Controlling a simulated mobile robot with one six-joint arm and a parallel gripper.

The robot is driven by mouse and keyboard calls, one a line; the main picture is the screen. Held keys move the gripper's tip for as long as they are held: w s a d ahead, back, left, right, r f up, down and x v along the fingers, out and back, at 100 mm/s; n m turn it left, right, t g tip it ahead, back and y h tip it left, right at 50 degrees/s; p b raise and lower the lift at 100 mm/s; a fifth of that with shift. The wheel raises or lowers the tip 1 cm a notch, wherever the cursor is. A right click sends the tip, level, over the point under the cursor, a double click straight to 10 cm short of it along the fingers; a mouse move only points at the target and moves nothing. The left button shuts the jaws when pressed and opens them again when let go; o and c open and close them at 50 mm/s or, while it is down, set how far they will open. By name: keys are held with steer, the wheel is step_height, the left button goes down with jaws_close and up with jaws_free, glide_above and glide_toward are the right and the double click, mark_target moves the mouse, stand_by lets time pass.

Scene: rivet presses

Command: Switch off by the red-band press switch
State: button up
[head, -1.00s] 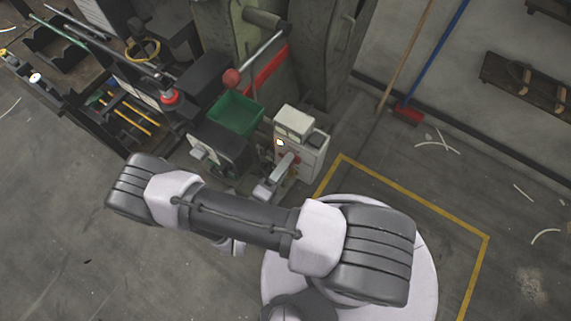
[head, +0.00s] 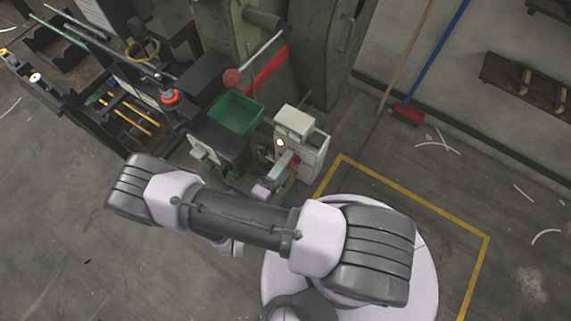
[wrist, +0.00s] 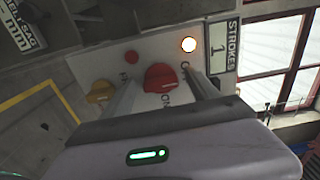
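The press with the red band (head: 265,72) stands at the top middle of the head view. Its white control box (head: 312,150) is in front of it. In the wrist view the box's panel (wrist: 122,55) carries a red rotary switch (wrist: 160,77), a yellow knob (wrist: 101,91), a small red button or lamp (wrist: 131,57) and a lit white lamp (wrist: 189,45). My gripper (wrist: 163,88) is open, one finger on each side of the red switch, with gaps showing between. In the head view my gripper is small at the box front, partly hidden by my arm.
A green bin (head: 236,113) stands left of the box. A "STROKES" counter showing 1 (wrist: 217,55) sits beside the panel's lamp. A workbench with tools (head: 125,110) is at left; brooms (head: 408,112) lean at the right wall. Yellow-lined floor at right is open.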

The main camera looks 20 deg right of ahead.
stand_by(0.3)
steer(key=p+v, duration=0.3)
steer(key=v, duration=1.4)
steer(key=shift+s+a, duration=0.15)
